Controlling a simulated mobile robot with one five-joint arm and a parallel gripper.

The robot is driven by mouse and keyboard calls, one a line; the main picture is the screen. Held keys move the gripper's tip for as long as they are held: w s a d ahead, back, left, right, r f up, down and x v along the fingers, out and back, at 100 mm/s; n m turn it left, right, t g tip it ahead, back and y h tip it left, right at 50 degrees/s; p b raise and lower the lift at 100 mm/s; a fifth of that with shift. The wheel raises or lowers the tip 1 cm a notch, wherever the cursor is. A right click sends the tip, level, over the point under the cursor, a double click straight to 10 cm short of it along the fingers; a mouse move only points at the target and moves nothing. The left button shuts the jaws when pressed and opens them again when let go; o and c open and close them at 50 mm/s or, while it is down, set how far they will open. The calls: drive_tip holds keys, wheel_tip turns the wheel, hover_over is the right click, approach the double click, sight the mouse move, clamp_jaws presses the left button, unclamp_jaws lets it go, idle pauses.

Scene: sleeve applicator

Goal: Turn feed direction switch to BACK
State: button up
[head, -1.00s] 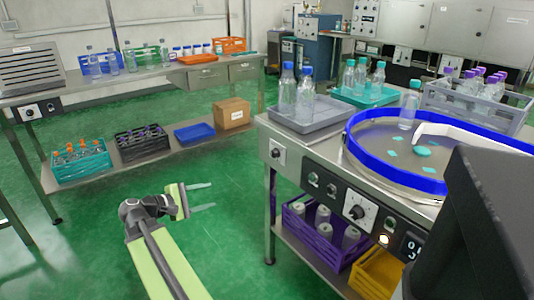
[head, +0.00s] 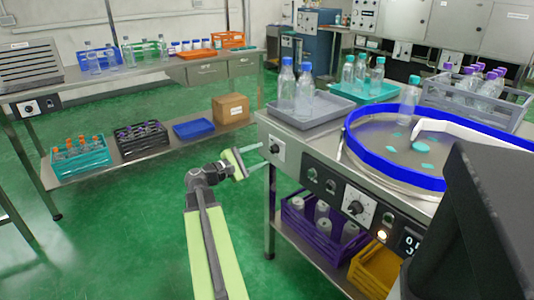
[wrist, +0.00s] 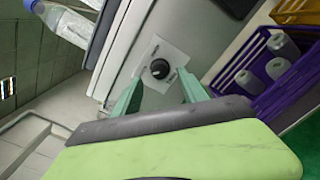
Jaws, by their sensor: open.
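A small dark rotary knob (head: 276,148) sits on a white plate at the left end of the machine's front panel. In the wrist view the knob (wrist: 160,69) has a light pointer mark, and its label is too small to read. A larger dial (head: 356,207) is further right on the panel; I cannot read which one is the feed direction switch. My gripper (head: 262,154) is open, its two green fingers pointing at the left knob. In the wrist view the fingertips (wrist: 160,78) appear either side of the knob; contact is not visible.
A blue-rimmed round table (head: 350,150) and a grey tray of bottles (head: 320,118) are on top of the machine. A purple crate (head: 297,225) and yellow crate (head: 372,272) sit on the shelf below.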

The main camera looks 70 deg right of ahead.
sight(271, 151)
drive_tip(key=shift+x, duration=1.9)
drive_tip(key=shift+c, duration=0.4)
drive_tip(key=shift+a, duration=0.1)
clamp_jaws()
